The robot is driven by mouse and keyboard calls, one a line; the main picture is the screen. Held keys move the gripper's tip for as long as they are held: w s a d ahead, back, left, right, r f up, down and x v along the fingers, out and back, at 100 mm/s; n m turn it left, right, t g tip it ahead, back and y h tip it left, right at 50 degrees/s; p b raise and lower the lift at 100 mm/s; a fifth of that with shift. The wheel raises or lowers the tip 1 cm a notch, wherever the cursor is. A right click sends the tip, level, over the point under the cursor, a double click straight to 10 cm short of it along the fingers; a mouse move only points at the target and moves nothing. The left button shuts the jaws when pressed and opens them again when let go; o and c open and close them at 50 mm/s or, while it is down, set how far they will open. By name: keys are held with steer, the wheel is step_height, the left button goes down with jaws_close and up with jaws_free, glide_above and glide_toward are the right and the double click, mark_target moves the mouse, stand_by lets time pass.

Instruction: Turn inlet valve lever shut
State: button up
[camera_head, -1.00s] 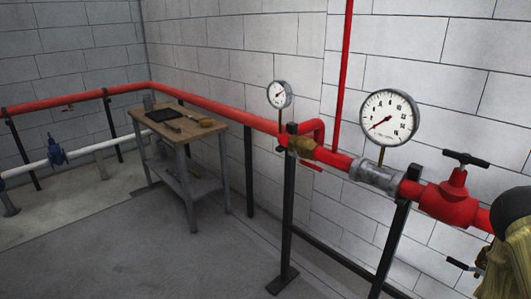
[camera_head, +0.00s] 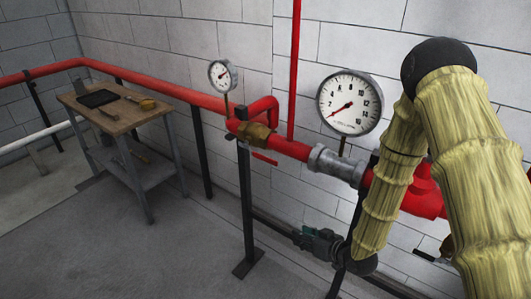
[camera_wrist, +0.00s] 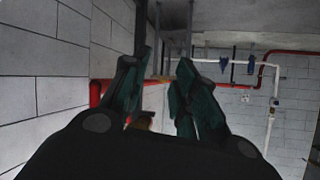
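A brass valve (camera_head: 254,134) sits on the red pipe near the middle of the head view. A short red lever (camera_head: 265,158) shows just below it, sloping slightly down to the right. My gripper (camera_head: 299,236) is below and to the right of this lever, apart from it, pointing left. In the wrist view, my gripper's two dark green fingers (camera_wrist: 161,75) stand apart with a gap between them and nothing held. A small brass-coloured part (camera_wrist: 142,122) shows low between the fingers. My arm hides part of the red pipework at the right.
A large gauge (camera_head: 350,103) and a smaller gauge (camera_head: 223,75) stand above the pipe. A black support post (camera_head: 246,205) stands under the brass valve. A workbench (camera_head: 122,118) with tools is at the left.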

steer(key=w+a+r+n+t+y+p, duration=0.1)
steer(key=w+a+r+n+y, duration=0.2)
steer(key=r, duration=0.7)
steer(key=w+a+r+n+y+p, duration=0.15)
steer(key=w+r+y, duration=0.3)
steer(key=r, duration=0.55)
steer(key=n+p, duration=0.1)
steer(key=p, duration=0.2)
glide_toward(252, 153)
steer(key=shift+h, duration=0.35)
steer(key=x, duration=0.4)
steer(key=shift+w+a+r, duration=0.15)
steer(key=shift+w+a, duration=0.05)
jaws_close()
